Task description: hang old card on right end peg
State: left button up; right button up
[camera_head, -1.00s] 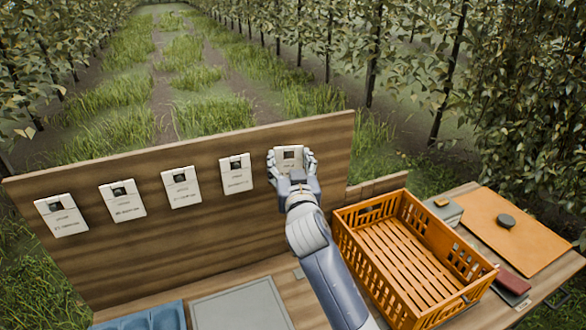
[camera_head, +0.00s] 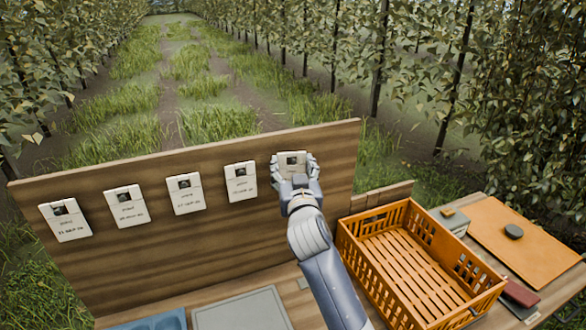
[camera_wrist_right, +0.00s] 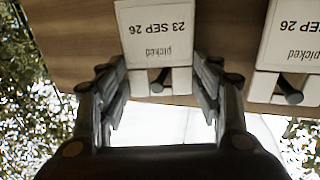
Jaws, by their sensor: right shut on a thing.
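A wooden board (camera_head: 110,262) carries a row of white cards with pegs. The card at the right end (camera_head: 292,160) sits at the board's face, partly covered by my right gripper (camera_head: 294,172). In the right wrist view this card (camera_wrist_right: 155,32) reads "picked 23 SEP 26" upside down, and the dark right end peg (camera_wrist_right: 160,82) shows at its cut-out. My right gripper is shut on the card, with a finger at each side. Whether the card's weight rests on the peg, I cannot tell. My left gripper is out of view.
The neighbouring card (camera_head: 241,183) hangs just left of the gripper; several more hang further left. An orange crate (camera_head: 350,245) stands right of my arm. An orange panel (camera_head: 540,250) with a dark round object (camera_head: 513,231) lies further right.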

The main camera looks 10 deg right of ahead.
jog(key=o, duration=1)
jog(key=shift+c, duration=0.2)
